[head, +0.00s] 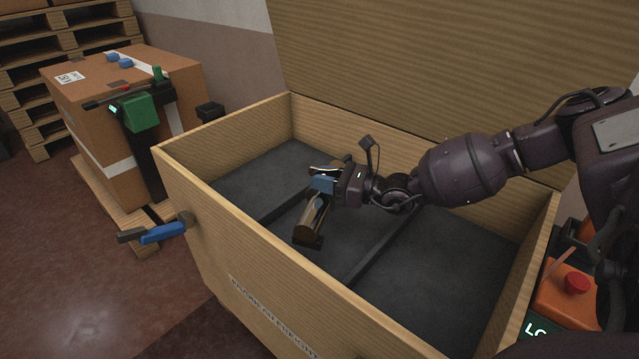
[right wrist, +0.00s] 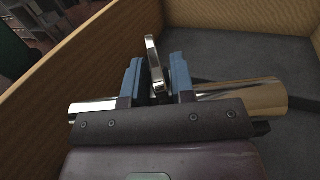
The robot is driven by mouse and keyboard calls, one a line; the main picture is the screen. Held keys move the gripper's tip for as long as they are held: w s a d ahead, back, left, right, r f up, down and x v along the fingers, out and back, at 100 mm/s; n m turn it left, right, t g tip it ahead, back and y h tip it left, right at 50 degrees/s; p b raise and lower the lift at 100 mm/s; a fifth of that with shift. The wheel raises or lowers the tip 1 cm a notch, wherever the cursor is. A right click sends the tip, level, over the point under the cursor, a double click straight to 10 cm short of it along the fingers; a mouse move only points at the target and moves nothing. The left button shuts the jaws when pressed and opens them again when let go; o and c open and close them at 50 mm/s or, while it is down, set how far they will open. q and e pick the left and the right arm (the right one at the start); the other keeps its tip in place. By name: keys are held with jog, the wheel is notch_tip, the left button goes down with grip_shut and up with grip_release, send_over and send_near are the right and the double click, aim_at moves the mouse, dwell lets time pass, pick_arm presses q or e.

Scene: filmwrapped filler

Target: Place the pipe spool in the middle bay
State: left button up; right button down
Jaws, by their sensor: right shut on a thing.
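The pipe spool (head: 312,215) is a shiny metal cylinder with a dark lower end. It hangs tilted under my right gripper (head: 323,184), inside the wooden crate (head: 215,212). The right wrist view shows blue fingers (right wrist: 157,80) shut on an upright metal part of the spool (right wrist: 245,94), whose barrel shows on both sides behind the dark palm. Two dark dividers (head: 384,245) split the crate floor into three bays. In the head view the spool appears over the middle bay (head: 342,232). I cannot tell whether it touches the floor. My left gripper is not in view.
The crate's raised lid (head: 450,65) stands behind my right arm. A strapped carton (head: 90,100) with a green tool (head: 139,112) sits on a pallet at left. A blue-and-black handle (head: 160,232) juts from the crate's left side. An orange box with a red button (head: 577,283) is at right.

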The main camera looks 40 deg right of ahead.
notch_tip(320, 180, down, 4)
jog(key=shift+r+b, duration=0.1)
jog(key=shift+b, duration=0.45)
notch_tip(320, 180, down, 4)
jog(key=shift+r+b, duration=0.25)
jog(key=shift+b, duration=0.45)
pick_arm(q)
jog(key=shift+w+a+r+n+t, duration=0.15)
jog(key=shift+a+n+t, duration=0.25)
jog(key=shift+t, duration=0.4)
pick_arm(e)
jog(key=shift+f, duration=0.35)
jog(key=shift+f, duration=0.1)
jog(key=c, duration=1)
grip_release()
jog(key=shift+f, duration=0.1)
jog(key=shift+o, duration=0.2)
jog(key=shift+s+d, duration=0.1)
jog(key=shift+s, duration=0.1)
pick_arm(q)
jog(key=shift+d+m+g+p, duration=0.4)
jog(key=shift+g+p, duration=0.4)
jog(key=shift+p, duration=0.6)
pick_arm(e)
jog(key=v, duration=1.1)
jog(key=shift+s, duration=0.3)
